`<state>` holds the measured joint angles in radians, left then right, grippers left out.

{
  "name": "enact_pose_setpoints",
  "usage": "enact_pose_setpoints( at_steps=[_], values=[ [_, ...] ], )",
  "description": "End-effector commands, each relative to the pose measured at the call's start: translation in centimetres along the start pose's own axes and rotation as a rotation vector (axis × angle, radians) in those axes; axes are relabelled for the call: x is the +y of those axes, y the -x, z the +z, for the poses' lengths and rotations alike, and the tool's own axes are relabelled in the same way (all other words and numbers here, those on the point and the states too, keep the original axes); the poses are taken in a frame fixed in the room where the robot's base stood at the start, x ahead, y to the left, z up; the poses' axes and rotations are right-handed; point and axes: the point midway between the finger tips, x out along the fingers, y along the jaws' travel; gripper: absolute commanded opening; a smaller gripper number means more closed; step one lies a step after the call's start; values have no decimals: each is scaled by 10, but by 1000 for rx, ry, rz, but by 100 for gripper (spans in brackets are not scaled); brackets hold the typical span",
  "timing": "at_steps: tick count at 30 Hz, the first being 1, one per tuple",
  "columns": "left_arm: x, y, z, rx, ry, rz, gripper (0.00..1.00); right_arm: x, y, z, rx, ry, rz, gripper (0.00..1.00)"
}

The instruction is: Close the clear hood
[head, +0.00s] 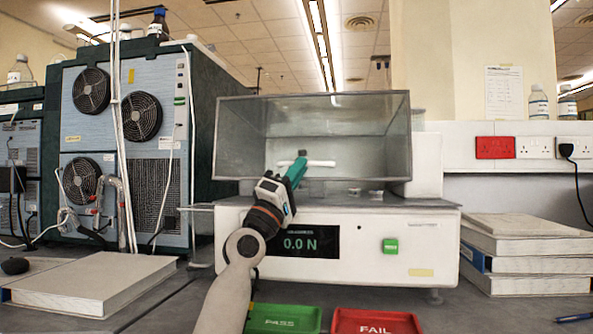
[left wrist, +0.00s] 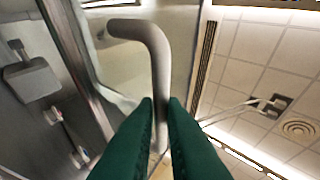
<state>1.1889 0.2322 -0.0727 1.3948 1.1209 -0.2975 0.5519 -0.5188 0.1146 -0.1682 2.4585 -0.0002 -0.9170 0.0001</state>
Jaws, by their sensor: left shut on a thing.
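The clear hood (head: 360,130) is a see-through box on the white tester (head: 350,225), in the middle of the head view. Its lower front edge shows above the tester's deck, with a gap under it. A pale bar handle (head: 322,163) sits on its front; in the left wrist view the handle (left wrist: 158,62) is a bent grey bar. My left gripper (head: 299,168), with green fingers, is shut on this handle; the fingers (left wrist: 160,108) close around its lower part in the wrist view. My right gripper is in neither view.
A green PASS tray (head: 284,319) and a red FAIL tray (head: 376,321) lie in front of the tester. Thick books are stacked at right (head: 530,262) and lie at left (head: 95,284). A cabinet with fans (head: 125,150) stands at left. The tester's display reads 0.0 N.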

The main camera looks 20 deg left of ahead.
Motion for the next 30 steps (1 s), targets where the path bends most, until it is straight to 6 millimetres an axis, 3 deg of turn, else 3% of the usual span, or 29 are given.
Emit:
enact_pose_setpoints(
  at_steps=[2,3,6,16,20,30],
  values=[
    [4,0,2,-3,-1,9,0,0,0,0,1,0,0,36],
    [4,0,2,-3,-1,9,15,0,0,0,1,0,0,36],
    [3,0,1,-2,-1,7,31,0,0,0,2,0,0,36],
    [1,1,1,-2,-1,2,32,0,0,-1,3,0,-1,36],
    [1,9,1,-2,-1,1,32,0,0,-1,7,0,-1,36],
    [2,78,0,-1,-3,4,32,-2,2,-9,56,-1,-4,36]
  ],
)
